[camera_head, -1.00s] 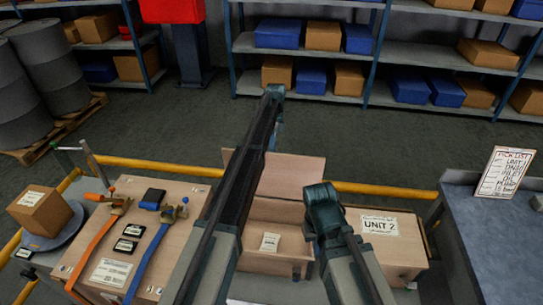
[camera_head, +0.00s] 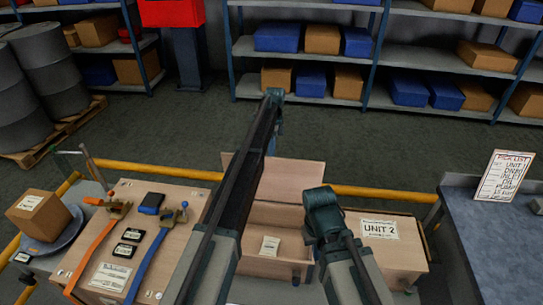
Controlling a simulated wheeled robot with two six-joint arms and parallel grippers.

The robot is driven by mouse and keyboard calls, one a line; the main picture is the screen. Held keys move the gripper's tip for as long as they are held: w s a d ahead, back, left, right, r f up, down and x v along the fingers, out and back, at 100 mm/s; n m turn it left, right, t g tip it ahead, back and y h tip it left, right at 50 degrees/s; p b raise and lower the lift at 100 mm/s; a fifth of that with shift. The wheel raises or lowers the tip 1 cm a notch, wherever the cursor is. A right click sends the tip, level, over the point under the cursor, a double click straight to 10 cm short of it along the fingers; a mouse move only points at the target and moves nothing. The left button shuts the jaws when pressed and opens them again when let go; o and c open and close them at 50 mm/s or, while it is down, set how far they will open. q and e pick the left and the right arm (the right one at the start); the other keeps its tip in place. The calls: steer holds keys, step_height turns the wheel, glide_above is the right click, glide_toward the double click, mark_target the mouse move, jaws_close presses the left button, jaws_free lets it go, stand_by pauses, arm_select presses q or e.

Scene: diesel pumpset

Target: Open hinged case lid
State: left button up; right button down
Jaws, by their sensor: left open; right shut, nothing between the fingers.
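A light wooden case (camera_head: 284,216) stands in the middle of the bench, partly behind my arms. A flat wooden panel that looks like its lid (camera_head: 295,179) stands raised at the back, so the case looks open. A small pale label (camera_head: 270,246) is at its front. My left arm crosses in front of the case's left part, and my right arm covers its right end. Neither gripper's fingers can be made out. I cannot tell whether either arm touches the case.
A closed wooden box marked UNIT 2 (camera_head: 385,250) stands right of the case. A strapped wooden crate (camera_head: 105,265) and a cardboard box (camera_head: 38,215) are at left. A yellow rail (camera_head: 385,193) runs behind. A grey table (camera_head: 500,245) with a pick list (camera_head: 503,177) is at right.

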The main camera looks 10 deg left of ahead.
arm_select(q)
steer(key=s+d+r+p, duration=0.1)
steer(key=s+r+p, duration=0.1)
steer(key=s, duration=0.6)
steer(key=s+d+r+p, duration=0.1)
steer(key=s+r+p, duration=0.1)
steer(key=s, duration=0.6)
steer(key=shift+d+r, duration=0.3)
steer(key=shift+r, duration=0.1)
